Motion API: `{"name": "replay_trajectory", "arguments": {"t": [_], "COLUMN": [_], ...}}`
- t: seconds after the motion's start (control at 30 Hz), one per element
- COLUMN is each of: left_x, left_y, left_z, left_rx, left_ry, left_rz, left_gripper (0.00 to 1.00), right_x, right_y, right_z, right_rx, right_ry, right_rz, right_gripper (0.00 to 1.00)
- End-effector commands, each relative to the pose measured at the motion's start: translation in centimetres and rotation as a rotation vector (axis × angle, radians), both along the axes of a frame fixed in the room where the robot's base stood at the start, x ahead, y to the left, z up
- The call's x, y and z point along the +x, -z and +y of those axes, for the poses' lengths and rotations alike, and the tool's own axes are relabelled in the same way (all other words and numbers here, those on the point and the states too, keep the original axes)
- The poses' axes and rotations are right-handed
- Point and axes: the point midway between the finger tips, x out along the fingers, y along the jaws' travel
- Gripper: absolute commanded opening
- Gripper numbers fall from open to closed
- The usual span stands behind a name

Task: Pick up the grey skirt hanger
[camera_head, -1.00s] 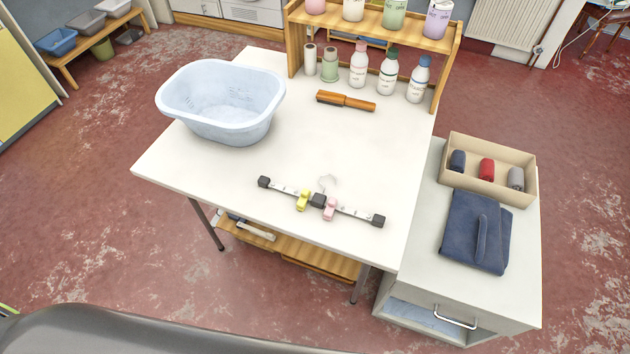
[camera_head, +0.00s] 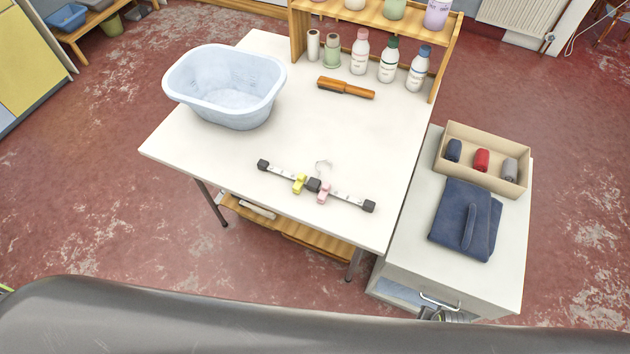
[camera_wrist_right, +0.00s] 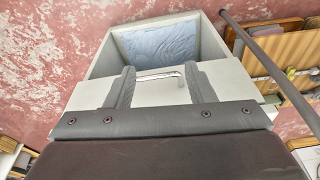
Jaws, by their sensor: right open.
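The skirt hanger (camera_head: 313,185) lies flat on the white table near its front edge. It has a pale bar, a dark middle block, dark end clips and a faint pale hook pointing to the back. A yellow peg (camera_head: 299,184) and a pink peg (camera_head: 323,193) sit at the bar on either side of the middle block; I cannot tell if they are clipped on. In the right wrist view my right gripper (camera_wrist_right: 160,86) is open and empty, its fingers before a cabinet's front with a metal handle, away from the hanger. My left gripper is not in view.
A pale blue basin (camera_head: 226,88) stands on the table (camera_head: 215,150) at the left. A wooden-handled brush (camera_head: 346,88) and several bottles are at the back. The cabinet (camera_head: 402,245) at the right carries folded dark cloth (camera_head: 465,218) and a box (camera_head: 482,160) of rolled cloths.

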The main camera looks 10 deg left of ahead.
Motion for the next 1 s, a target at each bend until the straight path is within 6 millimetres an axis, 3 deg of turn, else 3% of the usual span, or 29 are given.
{"name": "replay_trajectory", "arguments": {"t": [0.03,0.1,0.2,0.4,0.7,1.0], "left_x": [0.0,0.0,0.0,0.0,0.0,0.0], "left_y": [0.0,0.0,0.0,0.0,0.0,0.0], "left_z": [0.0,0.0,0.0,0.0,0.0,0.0], "left_rx": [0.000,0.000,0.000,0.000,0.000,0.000], "left_ry": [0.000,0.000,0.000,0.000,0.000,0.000], "left_rz": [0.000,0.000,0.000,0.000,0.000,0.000], "left_gripper": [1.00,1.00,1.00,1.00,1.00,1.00], "right_x": [3.3,6.6,10.5,16.5,22.3,24.9], "right_y": [-1.4,-3.1,-5.7,-10.9,-19.7,-28.0], "right_z": [0.4,1.1,2.4,5.8,11.4,15.7], "right_rx": [0.027,0.071,0.140,0.287,0.477,0.574], "right_ry": [0.072,0.180,0.333,0.625,1.019,1.318], "right_rz": [-0.030,-0.047,-0.059,-0.039,0.070,0.213], "right_gripper": [0.49,0.49,0.49,0.49,0.49,0.49]}}
